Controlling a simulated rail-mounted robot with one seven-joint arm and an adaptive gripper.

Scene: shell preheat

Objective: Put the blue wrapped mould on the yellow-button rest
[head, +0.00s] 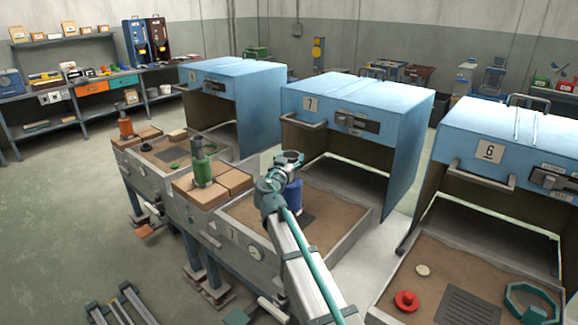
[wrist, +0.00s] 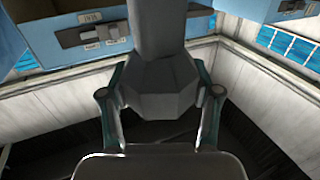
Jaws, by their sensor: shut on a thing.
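The blue wrapped mould (head: 294,194) is a dark blue cylinder in the head view, partly hidden behind my gripper. My gripper (head: 290,165) is shut on it, over the sand tray in front of furnace 7. I cannot tell whether the mould's base touches the sand. A dark grid plate (head: 293,229) lies in that tray, close to the mould. I cannot make out a yellow button. A cream disc (head: 423,270) lies in the right tray.
The right tray also holds a red knob (head: 406,301), a grid plate (head: 467,308) and a teal ring (head: 532,299). A green cylinder (head: 202,166) stands on tan blocks (head: 215,187) to the left. Blue furnace hoods (head: 360,100) rise behind the trays.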

